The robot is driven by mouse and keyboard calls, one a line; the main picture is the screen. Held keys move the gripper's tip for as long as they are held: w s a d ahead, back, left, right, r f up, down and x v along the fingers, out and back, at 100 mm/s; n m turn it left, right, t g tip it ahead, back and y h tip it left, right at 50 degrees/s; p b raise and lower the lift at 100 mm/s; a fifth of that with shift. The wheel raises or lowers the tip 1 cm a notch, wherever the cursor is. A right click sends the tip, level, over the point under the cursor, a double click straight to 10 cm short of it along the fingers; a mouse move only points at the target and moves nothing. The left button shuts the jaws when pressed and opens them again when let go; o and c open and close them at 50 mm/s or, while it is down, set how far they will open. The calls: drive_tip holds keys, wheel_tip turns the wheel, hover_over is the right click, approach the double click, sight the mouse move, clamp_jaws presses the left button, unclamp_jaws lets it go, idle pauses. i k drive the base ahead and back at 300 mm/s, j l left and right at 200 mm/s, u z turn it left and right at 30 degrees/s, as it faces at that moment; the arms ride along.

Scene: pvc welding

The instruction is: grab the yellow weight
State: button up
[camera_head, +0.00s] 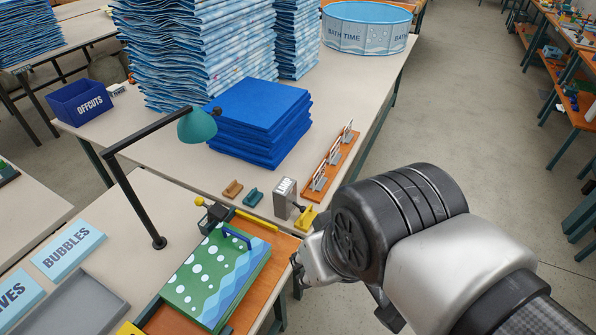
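A small yellow block (308,216), which looks like the yellow weight, sits near the front right edge of the far table, just right of a grey box-shaped stand. My gripper (297,262) is in front of and below it in the picture, close to the orange work surface's right edge. A gap shows between the gripper and the yellow block. The fingers are small and partly hidden by the wrist, so their opening is unclear. No held object is visible.
A brown block (232,189) and a teal block (253,197) lie left of the grey stand (285,198). A yellow bar (257,220) and a green patterned board (215,275) are left of my gripper. An orange rack (335,162) stands behind. A lamp (197,125) overhangs the table.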

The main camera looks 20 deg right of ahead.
sight(304, 222)
drive_tip(key=z, duration=0.45)
drive_tip(key=i+z, duration=0.15)
drive_tip(key=z, duration=0.2)
drive_tip(key=i+z, duration=0.2)
drive_tip(key=z, duration=0.15)
drive_tip(key=i+j+z, duration=0.15)
drive_tip(key=z, duration=0.15)
